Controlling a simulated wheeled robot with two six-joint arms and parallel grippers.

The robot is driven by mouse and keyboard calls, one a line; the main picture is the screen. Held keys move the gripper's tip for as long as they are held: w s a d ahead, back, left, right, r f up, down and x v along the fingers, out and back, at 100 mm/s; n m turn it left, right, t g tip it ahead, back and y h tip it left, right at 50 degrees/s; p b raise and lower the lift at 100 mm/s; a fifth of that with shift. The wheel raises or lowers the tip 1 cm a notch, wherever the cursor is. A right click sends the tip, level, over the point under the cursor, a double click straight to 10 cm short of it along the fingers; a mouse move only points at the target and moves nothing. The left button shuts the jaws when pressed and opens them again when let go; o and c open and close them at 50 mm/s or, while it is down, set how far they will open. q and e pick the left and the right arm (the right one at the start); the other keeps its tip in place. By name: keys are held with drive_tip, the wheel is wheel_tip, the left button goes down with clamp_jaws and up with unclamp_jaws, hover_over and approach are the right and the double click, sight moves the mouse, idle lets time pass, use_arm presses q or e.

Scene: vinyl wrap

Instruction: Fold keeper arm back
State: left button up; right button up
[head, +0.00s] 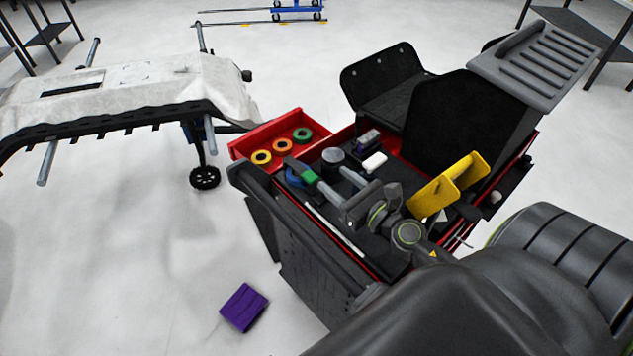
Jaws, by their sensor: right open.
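I cannot pick out the keeper arm with certainty. A work stand (209,135) at the left has several grey rods sticking up or down at its edges, and a long pale covered panel (130,85) lies across it. My right gripper (328,181) is over the open tool cart, its fingers pointing up and left, apart from the stand. It is open, and a green-and-grey tool (307,174) shows close to its fingertips; I cannot tell if they touch. My left gripper is not in view.
The cart's red drawer (262,133) holds tape rolls. Floor between stand and cart is mostly clear.

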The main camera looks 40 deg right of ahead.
sight(315, 180)
wheel_tip(315, 180, down, 4)
drive_tip(key=b, duration=0.2)
drive_tip(key=shift+s+r+b, duration=0.1)
drive_tip(key=shift+b, duration=0.3)
wheel_tip(315, 180, down, 3)
drive_tip(key=b, duration=0.2)
drive_tip(key=shift+r+b, duration=0.1)
drive_tip(key=shift+b, duration=0.3)
drive_tip(key=shift+w+a+r+p, duration=0.15)
drive_tip(key=shift+w+r+p, duration=0.55)
drive_tip(key=shift+w+p, duration=0.15)
drive_tip(key=w, duration=0.3)
drive_tip(key=w+p, duration=0.1)
drive_tip(key=shift+w+a+f, duration=0.15)
drive_tip(key=shift+a+f, duration=0.05)
drive_tip(key=shift+f, duration=0.1)
drive_tip(key=shift+w, duration=0.6)
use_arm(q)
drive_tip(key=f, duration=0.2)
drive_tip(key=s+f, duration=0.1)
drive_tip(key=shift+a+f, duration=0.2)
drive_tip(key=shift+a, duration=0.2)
use_arm(e)
drive_tip(key=shift+w+a, duration=0.1)
drive_tip(key=shift+w, duration=0.1)
clamp_jaws()
